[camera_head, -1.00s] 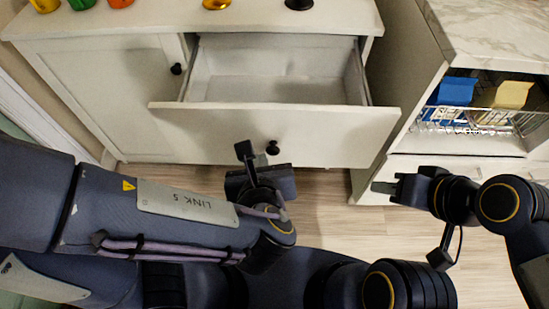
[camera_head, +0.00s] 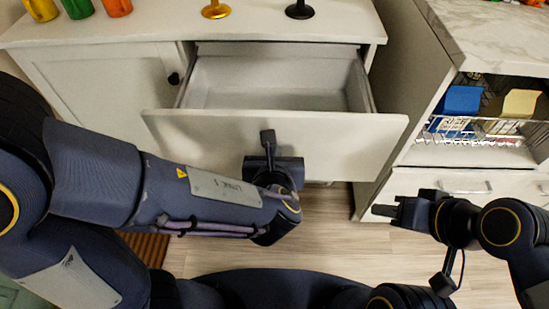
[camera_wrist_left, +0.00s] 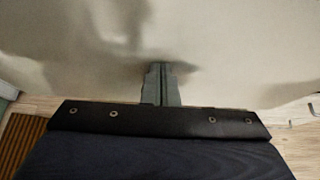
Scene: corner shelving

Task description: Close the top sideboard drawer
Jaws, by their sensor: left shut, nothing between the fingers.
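The white sideboard's top drawer (camera_head: 275,130) stands pulled out, its tray (camera_head: 280,97) empty. My left gripper (camera_head: 267,137) is at the middle of the drawer front. The drawer's knob is hidden behind it. In the left wrist view the shut fingertips (camera_wrist_left: 162,72) point at the pale drawer front (camera_wrist_left: 240,50), very near or touching it, with a dark shadow around them. Nothing is between them. My right gripper (camera_head: 384,211) is off to the right, in front of the other cabinet and away from the drawer; its jaw opening is unclear.
A cupboard door with a black knob (camera_head: 173,78) is left of the drawer. Coloured cups (camera_head: 78,8) and stands (camera_head: 216,10) are on the sideboard top. At right, a marble-topped cabinet (camera_head: 490,35) holds a wire basket (camera_head: 470,128). Wooden floor (camera_head: 325,235) is free below.

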